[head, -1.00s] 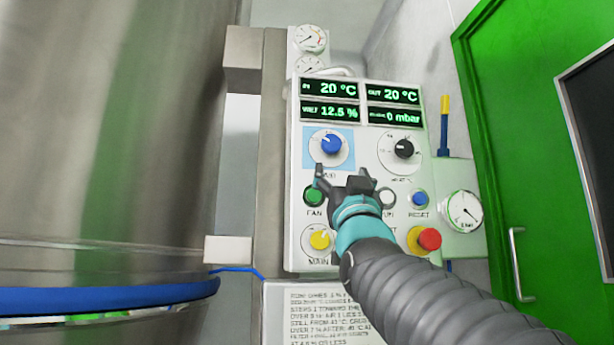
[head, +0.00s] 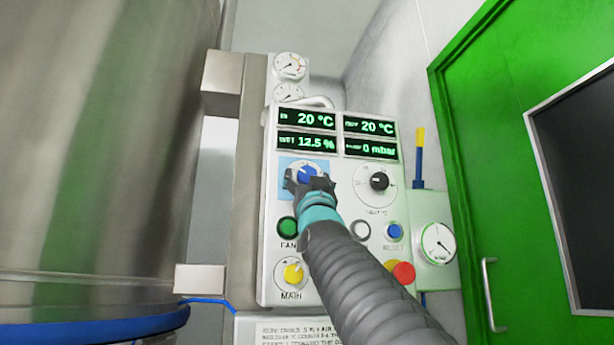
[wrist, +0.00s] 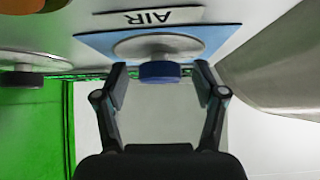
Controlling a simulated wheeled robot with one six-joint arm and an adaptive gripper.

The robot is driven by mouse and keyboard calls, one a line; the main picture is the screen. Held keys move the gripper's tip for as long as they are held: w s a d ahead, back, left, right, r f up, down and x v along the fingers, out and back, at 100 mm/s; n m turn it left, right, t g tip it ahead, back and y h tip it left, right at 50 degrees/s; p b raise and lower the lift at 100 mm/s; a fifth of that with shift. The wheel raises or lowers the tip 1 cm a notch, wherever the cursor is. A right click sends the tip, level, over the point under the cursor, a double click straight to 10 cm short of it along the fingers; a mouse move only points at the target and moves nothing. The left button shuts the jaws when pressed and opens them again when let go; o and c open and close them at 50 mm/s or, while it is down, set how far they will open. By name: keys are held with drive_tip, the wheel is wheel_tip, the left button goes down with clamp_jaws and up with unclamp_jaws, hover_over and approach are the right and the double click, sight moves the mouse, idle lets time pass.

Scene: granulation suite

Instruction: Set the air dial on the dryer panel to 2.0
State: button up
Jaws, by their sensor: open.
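The dryer panel (head: 335,250) is a white box with green digital displays, knobs and buttons. The air dial (head: 307,174) is a blue knob on a pale round plate over a light blue square, at the panel's upper left. In the wrist view the blue air dial (wrist: 160,72) appears upside down beside the label AIR. My gripper (head: 310,183) is open in front of it, partly covering the dial in the head view. In the wrist view my fingers (wrist: 160,80) stand on either side of the knob, with gaps visible. The dial's setting cannot be read.
A black knob (head: 379,182) is right of the air dial. Below are the green FAN button (head: 288,227), yellow MAIN knob (head: 293,273), blue RESET button (head: 394,231) and red button (head: 403,273). A steel vessel (head: 100,130) stands left, a green door (head: 500,110) right.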

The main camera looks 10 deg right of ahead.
drive_tip(key=shift+w+r, duration=0.1)
drive_tip(key=c, duration=1.1)
drive_tip(key=shift+c, duration=0.2)
drive_tip(key=shift+a+r+m+h+p, duration=0.1)
drive_tip(key=shift+r+m+h+p, duration=0.1)
drive_tip(key=shift+m+h+p, duration=1)
drive_tip(key=shift+m+g+p, duration=0.3)
drive_tip(key=shift+m+p, duration=0.1)
drive_tip(key=m+g+h+p, duration=0.1)
drive_tip(key=m+h+p, duration=0.1)
drive_tip(key=m+g+h+p, duration=0.1)
drive_tip(key=m+h+p, duration=0.2)
drive_tip(key=m+g+h+p, duration=0.1)
drive_tip(key=m+h+p, duration=0.1)
drive_tip(key=m, duration=0.1)
drive_tip(key=shift+a+r, duration=0.25)
drive_tip(key=m+g+h+p, duration=0.1)
drive_tip(key=m, duration=0.1)
drive_tip(key=m+g+h+p, duration=0.1)
drive_tip(key=m+g, duration=0.1)
drive_tip(key=shift+a+f+m+h, duration=0.1)
drive_tip(key=shift+f+m+h, duration=0.05)
drive_tip(key=shift+m+h, duration=0.2)
drive_tip(key=shift+m+g+h+p, duration=0.3)
drive_tip(key=shift+m+g+h, duration=0.15)
drive_tip(key=shift+m+g, duration=1.7)
drive_tip(key=shift+m, duration=0.4)
